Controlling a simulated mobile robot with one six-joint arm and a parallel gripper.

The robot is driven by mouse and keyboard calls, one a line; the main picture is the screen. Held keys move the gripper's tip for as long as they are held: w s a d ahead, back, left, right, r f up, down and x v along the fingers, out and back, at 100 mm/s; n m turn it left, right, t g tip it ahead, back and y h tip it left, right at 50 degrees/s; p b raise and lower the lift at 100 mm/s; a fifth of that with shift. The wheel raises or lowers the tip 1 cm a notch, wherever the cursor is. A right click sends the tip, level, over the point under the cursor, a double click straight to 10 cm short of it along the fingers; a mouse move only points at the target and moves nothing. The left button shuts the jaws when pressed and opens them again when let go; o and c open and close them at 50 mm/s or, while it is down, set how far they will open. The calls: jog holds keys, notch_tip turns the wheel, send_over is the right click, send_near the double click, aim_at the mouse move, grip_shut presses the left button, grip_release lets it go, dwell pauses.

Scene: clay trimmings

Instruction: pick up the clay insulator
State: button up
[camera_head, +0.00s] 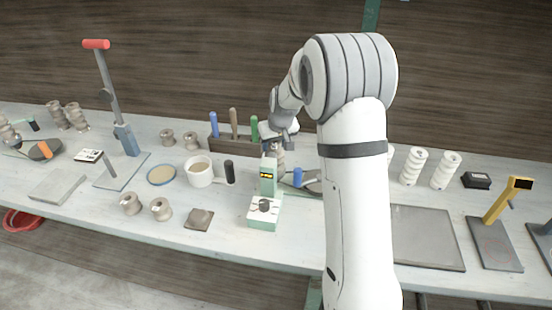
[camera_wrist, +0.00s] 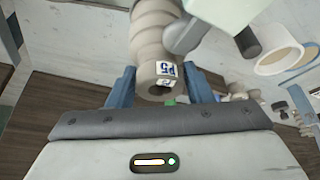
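The clay insulator (camera_wrist: 150,45) is a beige ribbed piece with a "P5" label and a dark hole in its near end. In the wrist view it runs from the top edge down between the two blue fingers of my gripper (camera_wrist: 160,82). The fingers flank its near end closely; whether they press on it I cannot tell. In the head view my gripper (camera_head: 284,142) is over the insulator (camera_head: 278,160), behind the green scale. My arm and the scale hide part of that spot.
The green scale (camera_head: 268,180) stands just in front. A white mug (camera_head: 199,171) and a rack of coloured-handled tools (camera_head: 233,144) stand to the left. White ribbed insulators (camera_head: 412,166) stand to the right of my arm. A grey slab (camera_head: 428,237) lies at the front right.

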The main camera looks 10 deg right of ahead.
grip_shut()
dwell(0.6)
